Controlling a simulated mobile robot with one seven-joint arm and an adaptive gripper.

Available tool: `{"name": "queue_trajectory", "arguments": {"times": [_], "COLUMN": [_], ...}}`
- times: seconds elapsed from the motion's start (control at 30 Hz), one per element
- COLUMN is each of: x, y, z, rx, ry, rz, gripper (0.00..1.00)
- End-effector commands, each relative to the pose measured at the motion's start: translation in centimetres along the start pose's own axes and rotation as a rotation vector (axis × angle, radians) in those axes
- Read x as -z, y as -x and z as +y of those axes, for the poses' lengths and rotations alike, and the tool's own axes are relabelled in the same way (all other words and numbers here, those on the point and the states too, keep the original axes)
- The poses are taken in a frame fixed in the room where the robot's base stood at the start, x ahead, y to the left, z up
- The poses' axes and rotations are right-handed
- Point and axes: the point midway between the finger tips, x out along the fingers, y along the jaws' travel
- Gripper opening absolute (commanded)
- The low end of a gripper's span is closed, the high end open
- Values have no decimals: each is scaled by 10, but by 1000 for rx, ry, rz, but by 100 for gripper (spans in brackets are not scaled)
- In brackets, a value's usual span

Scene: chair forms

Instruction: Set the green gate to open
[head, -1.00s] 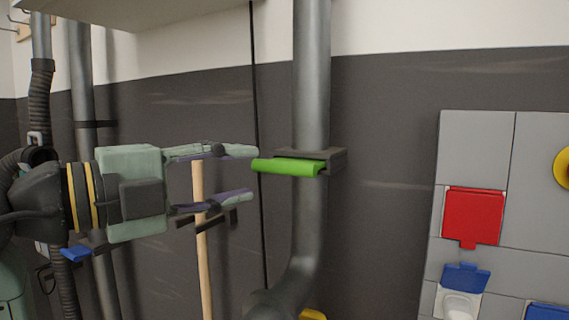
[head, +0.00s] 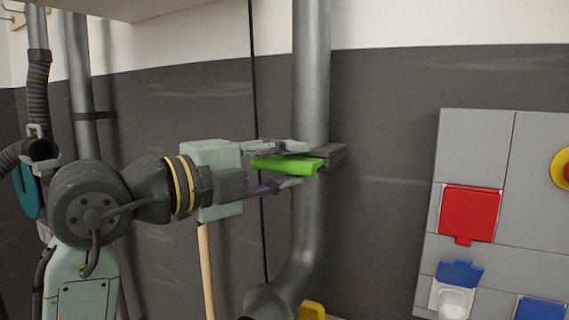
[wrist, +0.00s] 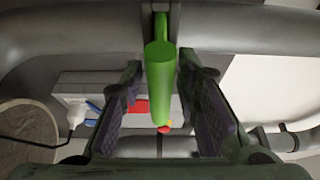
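The green gate handle (head: 287,165) sticks out to the left from a dark flat housing (head: 334,155) on the grey vertical pipe (head: 311,75). My gripper (head: 298,164) is around the handle, with one finger above it and the other below. In the wrist view the green handle (wrist: 160,80) lies between the two open fingers of my gripper (wrist: 163,100). Gaps show on both sides of it, so the fingers appear apart from it. Part of the handle's left end is near my gripper's palm.
A grey panel (head: 535,170) to the right carries a red cover (head: 470,212), blue-lidded sockets (head: 461,272) and a red and yellow button (head: 565,170). A wooden stick (head: 207,270) stands behind my arm. The wall between pipe and panel is clear.

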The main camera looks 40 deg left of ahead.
Motion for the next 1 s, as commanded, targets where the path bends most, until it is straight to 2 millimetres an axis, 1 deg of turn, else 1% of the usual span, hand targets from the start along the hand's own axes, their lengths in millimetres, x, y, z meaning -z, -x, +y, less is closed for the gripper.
{"name": "queue_trajectory", "arguments": {"times": [0.03, 0.4, 1.0], "x": [0, 0, 0], "y": [0, 0, 1], "z": [0, 0, 0], "rx": [0, 0, 0], "ry": [0, 0, -1], "rz": [0, 0, 0], "gripper": [24, 0, 0]}}
